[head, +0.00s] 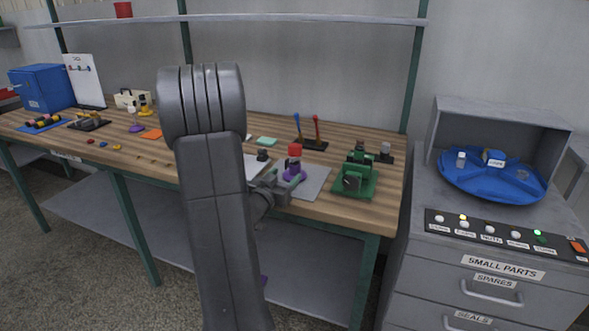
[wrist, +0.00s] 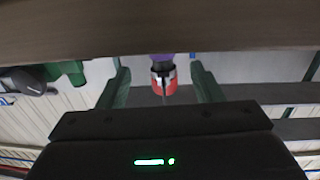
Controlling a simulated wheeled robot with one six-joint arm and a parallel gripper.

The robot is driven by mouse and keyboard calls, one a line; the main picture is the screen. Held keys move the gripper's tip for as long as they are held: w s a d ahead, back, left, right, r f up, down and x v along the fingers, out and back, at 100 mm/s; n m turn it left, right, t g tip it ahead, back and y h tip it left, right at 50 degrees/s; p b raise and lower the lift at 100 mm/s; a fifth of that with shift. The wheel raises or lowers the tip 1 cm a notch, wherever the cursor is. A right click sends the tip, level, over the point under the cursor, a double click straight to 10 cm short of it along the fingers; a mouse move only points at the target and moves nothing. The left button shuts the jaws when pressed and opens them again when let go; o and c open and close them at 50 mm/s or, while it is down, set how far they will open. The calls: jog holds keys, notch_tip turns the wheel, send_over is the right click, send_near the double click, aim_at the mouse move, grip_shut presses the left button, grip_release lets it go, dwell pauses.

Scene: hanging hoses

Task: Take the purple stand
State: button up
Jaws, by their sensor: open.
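A purple stand (head: 297,172) with a red top sits on a grey mat on the wooden bench in the head view. In the wrist view, which looks upside down, the purple part (wrist: 163,57) and the red and black piece (wrist: 163,80) show between my fingers. My gripper (head: 284,182) is at the stand's front left in the head view. Its two green fingers (wrist: 160,70) are apart, one on each side of the stand, with visible gaps. My arm hides part of the bench behind it.
A green machine (head: 358,178) stands right of the stand. A holder with red and blue handles (head: 309,135) stands behind it. A small purple-based item (head: 137,128) is farther left. A drawer cabinet (head: 484,265) with a blue round tray (head: 520,185) stands right of the bench.

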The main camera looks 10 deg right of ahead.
aim_at(292, 167)
jog(key=x, duration=0.5)
jog(key=shift+w+r, duration=0.1)
jog(key=shift+w, duration=0.25)
jog(key=shift+c, duration=0.4)
jog(key=c, duration=1.1)
